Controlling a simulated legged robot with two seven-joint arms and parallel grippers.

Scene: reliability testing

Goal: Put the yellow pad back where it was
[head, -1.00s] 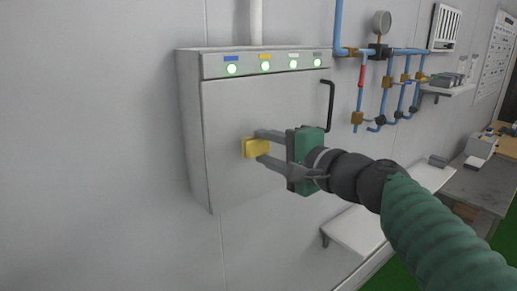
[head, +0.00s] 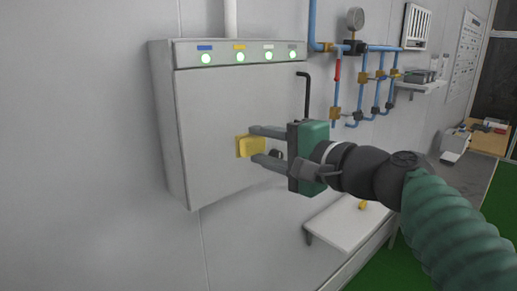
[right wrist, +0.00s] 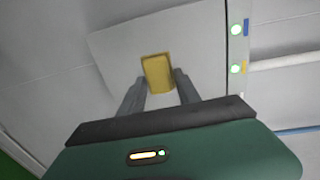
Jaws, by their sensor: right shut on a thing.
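The yellow pad (head: 244,147) is a small yellow block in front of the door of a light grey wall cabinet (head: 215,110). My right gripper (head: 255,146) is shut on the pad, with its two grey fingers on either side of it. In the right wrist view the pad (right wrist: 157,74) lies between the fingertips, with the cabinet face (right wrist: 115,50) behind it. I cannot tell whether the pad touches the door. My left gripper is not in view.
Green lamps (head: 240,57) with coloured labels line the cabinet top. A black handle (head: 306,92) is on its right side. Blue pipes with a gauge (head: 355,18) are to the right. A white shelf (head: 345,224) holding a small yellow piece (head: 363,205) is below.

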